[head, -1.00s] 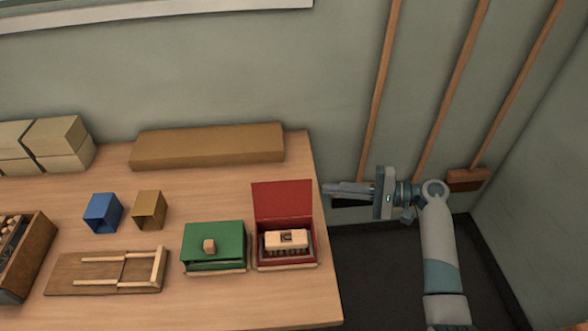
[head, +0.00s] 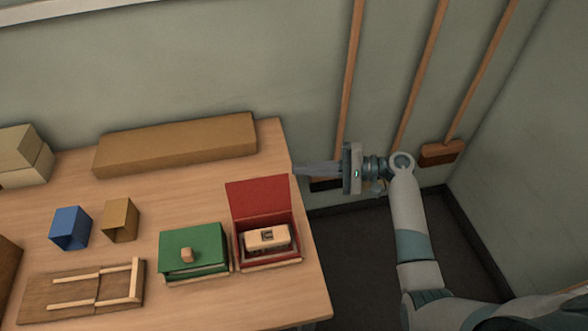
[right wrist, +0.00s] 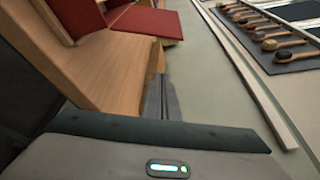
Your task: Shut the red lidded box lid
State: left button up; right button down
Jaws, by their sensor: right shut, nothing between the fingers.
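The red lidded box (head: 270,262) stands near the right edge of the table, with a pale wooden brush block (head: 267,237) inside. Its red lid (head: 259,197) is open and tilted up at the back. In the right wrist view the red lid (right wrist: 148,23) shows at the top, beyond a stretch of table. My right gripper (head: 296,168) is shut and empty, to the right of the lid and a little behind it, by the table's right edge. It does not touch the lid. In the right wrist view its fingers (right wrist: 162,100) lie together. My left gripper is out of view.
A green box (head: 193,250) with a knob on its lid stands just left of the red box. A long cardboard block (head: 175,145) lies at the back. Blue (head: 70,228) and tan (head: 121,220) holders and a wooden jig (head: 85,287) are further left. Brooms lean on the wall.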

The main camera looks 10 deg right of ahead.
aim_at(259, 193)
jog(key=s+a+p, duration=0.1)
jog(key=a+p, duration=0.5)
jog(key=a, duration=0.2)
jog(key=shift+a+r, duration=0.2)
jog(key=shift+a, duration=0.2)
